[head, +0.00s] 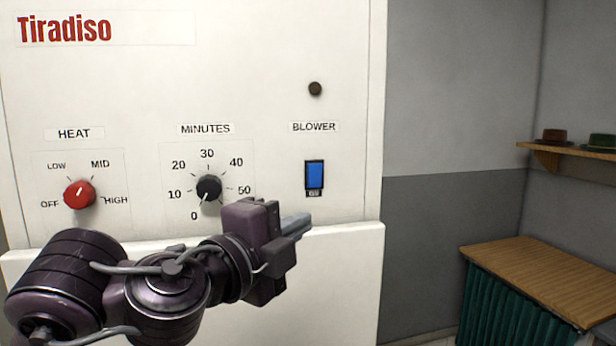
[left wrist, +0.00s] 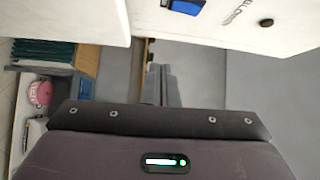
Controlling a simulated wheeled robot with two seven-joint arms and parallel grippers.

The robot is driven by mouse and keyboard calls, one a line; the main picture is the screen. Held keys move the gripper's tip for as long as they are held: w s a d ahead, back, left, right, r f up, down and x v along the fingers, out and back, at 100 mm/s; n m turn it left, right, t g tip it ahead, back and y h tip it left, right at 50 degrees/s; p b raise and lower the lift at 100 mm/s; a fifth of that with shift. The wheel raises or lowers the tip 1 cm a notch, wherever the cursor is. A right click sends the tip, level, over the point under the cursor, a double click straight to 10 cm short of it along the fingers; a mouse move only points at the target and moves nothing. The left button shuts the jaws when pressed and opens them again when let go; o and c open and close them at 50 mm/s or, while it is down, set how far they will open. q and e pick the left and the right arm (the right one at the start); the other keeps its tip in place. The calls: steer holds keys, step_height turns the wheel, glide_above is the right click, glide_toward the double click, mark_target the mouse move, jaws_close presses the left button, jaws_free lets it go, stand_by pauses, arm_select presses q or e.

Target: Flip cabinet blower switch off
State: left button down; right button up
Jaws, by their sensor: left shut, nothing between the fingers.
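The blower switch (head: 314,175) is a blue rocker in a dark frame on the white cabinet (head: 270,60), below the BLOWER label (head: 314,127). It also shows at the top of the left wrist view (left wrist: 187,7). My left gripper (head: 298,226) is shut and empty. In the head view it appears below and slightly left of the switch, apart from it. Its closed fingers also show in the left wrist view (left wrist: 164,86). My right gripper is not in view.
A red heat knob (head: 79,195) and a black minutes knob (head: 208,188) sit left of the switch. A dark round button or lamp (head: 315,89) is above it. A wooden-topped counter (head: 545,275) and a hat shelf (head: 575,150) stand at right. The wall beside the cabinet is clear.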

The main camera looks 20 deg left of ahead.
arm_select(q)
steer(key=shift+m+t+y, duration=0.4)
steer(key=shift+m, duration=0.1)
steer(key=s+a+r, duration=0.1)
steer(key=s+r, duration=0.1)
steer(key=r, duration=0.1)
steer(key=shift+s+a+r, duration=0.1)
steer(key=shift+s+a, duration=0.15)
steer(key=shift+a, duration=0.15)
glide_toward(320, 170)
steer(key=w+d, duration=0.2)
steer(key=d, duration=0.1)
steer(key=w, duration=0.1)
steer(key=w+a, duration=0.1)
steer(key=w, duration=0.1)
steer(key=shift+a+r, duration=0.2)
steer(key=shift+w+a, duration=0.25)
steer(key=shift+a, duration=0.1)
steer(key=shift+w, duration=0.1)
steer(key=shift+d, duration=0.1)
